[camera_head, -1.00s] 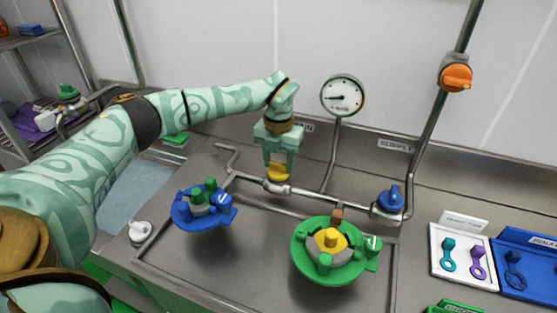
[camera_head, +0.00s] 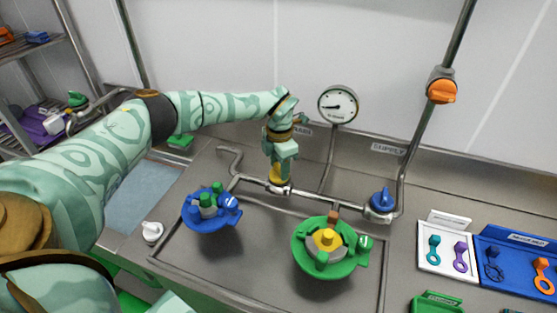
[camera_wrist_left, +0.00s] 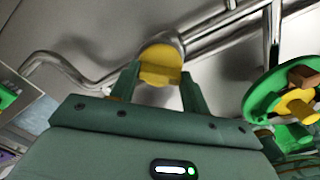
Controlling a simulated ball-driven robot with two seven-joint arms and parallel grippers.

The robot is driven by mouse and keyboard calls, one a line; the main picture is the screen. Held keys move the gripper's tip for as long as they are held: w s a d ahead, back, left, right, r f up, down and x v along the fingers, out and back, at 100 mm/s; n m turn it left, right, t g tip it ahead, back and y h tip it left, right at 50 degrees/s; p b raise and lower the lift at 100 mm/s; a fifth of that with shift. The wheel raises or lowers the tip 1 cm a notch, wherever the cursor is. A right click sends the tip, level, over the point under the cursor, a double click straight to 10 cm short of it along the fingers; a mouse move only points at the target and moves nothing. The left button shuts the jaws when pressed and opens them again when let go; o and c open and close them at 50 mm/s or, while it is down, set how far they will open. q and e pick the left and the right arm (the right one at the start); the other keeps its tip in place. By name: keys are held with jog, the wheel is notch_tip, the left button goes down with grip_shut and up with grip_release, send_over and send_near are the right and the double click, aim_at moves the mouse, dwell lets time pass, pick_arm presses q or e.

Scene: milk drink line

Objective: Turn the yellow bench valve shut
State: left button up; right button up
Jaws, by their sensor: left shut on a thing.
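The yellow bench valve (camera_head: 277,176) sits on the steel pipe at the back of the bench, left of the pressure gauge. My left gripper (camera_head: 279,168) comes down on it from above and is shut on its yellow handle. In the left wrist view the yellow valve (camera_wrist_left: 160,66) shows between the two green fingers (camera_wrist_left: 155,84), with the pipe behind it. The fingers hide part of the handle in the head view. My right gripper is not in view.
A blue valve (camera_head: 382,200) is farther right on the pipe, an orange valve (camera_head: 442,86) on the riser. A gauge (camera_head: 338,104) stands behind. A blue bowl-like fixture (camera_head: 228,217) and a green one (camera_head: 340,268) stand in front. Trays with keys (camera_head: 430,262) lie right.

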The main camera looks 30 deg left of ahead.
aim_at(279, 168)
pick_arm(q)
jog(key=m+p, duration=0.1)
jog(key=m, duration=0.3)
jog(key=shift+r+m+p, duration=0.15)
jog(key=shift+m+p, duration=0.15)
jog(key=m, duration=0.4)
jog(key=shift+m+p, duration=0.35)
jog(key=shift+m, duration=0.05)
jog(key=o, duration=1)
notch_tip(279, 168, up, 16)
jog(key=shift+r+p, duration=0.1)
jog(key=shift+p, duration=0.95)
